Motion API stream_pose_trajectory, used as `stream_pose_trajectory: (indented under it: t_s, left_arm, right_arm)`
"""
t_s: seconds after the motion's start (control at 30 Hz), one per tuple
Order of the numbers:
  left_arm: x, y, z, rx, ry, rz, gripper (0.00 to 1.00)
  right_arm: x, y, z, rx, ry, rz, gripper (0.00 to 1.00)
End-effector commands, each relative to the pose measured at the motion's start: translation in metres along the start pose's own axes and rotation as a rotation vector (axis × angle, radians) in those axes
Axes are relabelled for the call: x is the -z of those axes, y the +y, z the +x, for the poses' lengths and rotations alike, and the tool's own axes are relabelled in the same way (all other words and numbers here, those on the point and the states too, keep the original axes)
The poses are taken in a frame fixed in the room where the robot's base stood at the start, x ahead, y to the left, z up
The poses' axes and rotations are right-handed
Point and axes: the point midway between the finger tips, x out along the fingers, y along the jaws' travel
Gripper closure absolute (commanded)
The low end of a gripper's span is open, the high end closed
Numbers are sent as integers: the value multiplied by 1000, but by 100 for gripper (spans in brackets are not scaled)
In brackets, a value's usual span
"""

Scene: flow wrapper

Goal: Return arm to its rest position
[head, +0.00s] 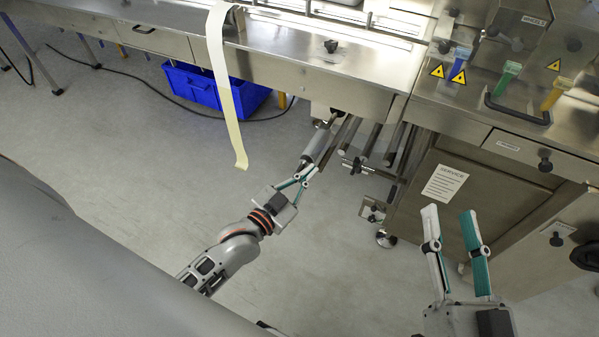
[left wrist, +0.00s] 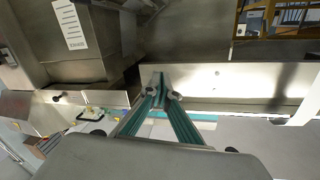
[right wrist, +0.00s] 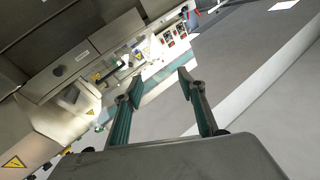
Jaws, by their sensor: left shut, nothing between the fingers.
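My left gripper (head: 311,169) reaches in from the left, low in front of the machine's lower side. Its green-lined fingers come together at the tips and are empty. They also meet at the tips in the left wrist view (left wrist: 162,82). In the head view the fingertips overlap the near end of a grey roller (head: 318,146); I cannot tell whether they touch it. My right gripper (head: 450,211) points up at the lower right of the head view. Its fingers stand apart with nothing between them, as the right wrist view (right wrist: 160,82) also shows.
The steel flow wrapper (head: 362,96) spans the top, with several rods below it. A pale film strip (head: 229,100) hangs from its edge. A cabinet with a service sheet (head: 444,183) stands at right. A blue crate (head: 205,88) sits underneath.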

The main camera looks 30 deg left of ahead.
Motion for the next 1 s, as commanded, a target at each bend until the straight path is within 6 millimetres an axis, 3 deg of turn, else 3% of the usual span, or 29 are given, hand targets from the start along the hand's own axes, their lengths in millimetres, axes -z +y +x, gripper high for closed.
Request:
stream_pose_trajectory:
  t_s: [0.73, 0.87, 1.0]
  left_arm:
    - [2, 2, -7, -8, -16, -5, 100]
    - [6, 10, -34, -37, -79, -25, 100]
    - [-1, 28, -92, -85, -222, -66, 100]
  right_arm:
    - [-2, 1, 0, -3, -13, -16, 60]
    - [-33, 14, -5, -28, -108, -83, 60]
    - [-96, 49, -30, -85, -302, -189, 60]
